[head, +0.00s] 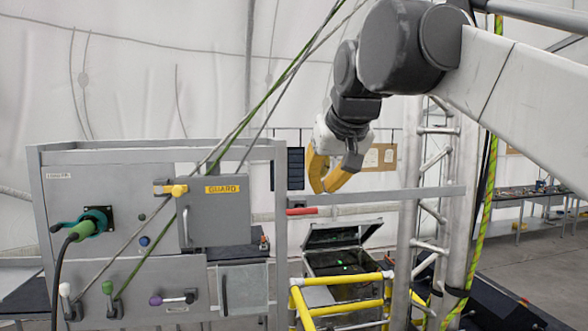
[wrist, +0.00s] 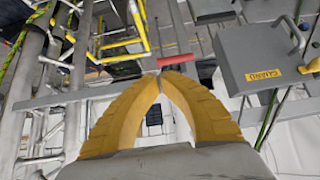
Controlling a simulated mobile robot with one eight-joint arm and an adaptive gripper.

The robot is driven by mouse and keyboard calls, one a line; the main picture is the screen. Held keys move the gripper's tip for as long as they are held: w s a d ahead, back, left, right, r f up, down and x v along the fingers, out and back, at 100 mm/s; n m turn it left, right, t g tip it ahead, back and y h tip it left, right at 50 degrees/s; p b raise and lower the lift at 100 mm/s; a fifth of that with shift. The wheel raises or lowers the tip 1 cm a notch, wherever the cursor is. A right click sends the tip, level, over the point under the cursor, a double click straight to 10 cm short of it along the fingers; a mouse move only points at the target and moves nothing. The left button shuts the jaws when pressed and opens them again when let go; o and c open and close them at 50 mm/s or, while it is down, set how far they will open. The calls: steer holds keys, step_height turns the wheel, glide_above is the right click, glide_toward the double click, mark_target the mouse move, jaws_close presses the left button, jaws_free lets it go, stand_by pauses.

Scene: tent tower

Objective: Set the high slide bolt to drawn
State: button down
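A slide bolt with a yellow knob (head: 172,189) sits at the upper left edge of the grey GUARD box (head: 214,217) on the panel. The bolt lies level; I cannot tell how far it is shot. My gripper (head: 318,190) hangs in the air to the right of the panel frame, well apart from the bolt. In the wrist view its yellow fingertips (wrist: 161,75) come together with nothing between them.
A red handle (head: 302,211) on a bar lies below my gripper. A grey horizontal rail (head: 390,194) runs to a truss tower (head: 432,190). Slanting ropes (head: 265,90) cross in front of the panel. Yellow railing (head: 335,281) and an open case (head: 345,262) stand lower down.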

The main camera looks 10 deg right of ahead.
mark_target(297, 205)
steer(key=shift+w+d+r+p, duration=0.1)
steer(key=shift+d+r+p, duration=0.1)
steer(key=shift+r, duration=0.4)
steer(key=shift+w+d+r+p, duration=0.1)
steer(key=shift+d+r, duration=0.1)
steer(key=shift+r, duration=0.4)
steer(key=p+x, duration=0.2)
steer(key=x, duration=0.8)
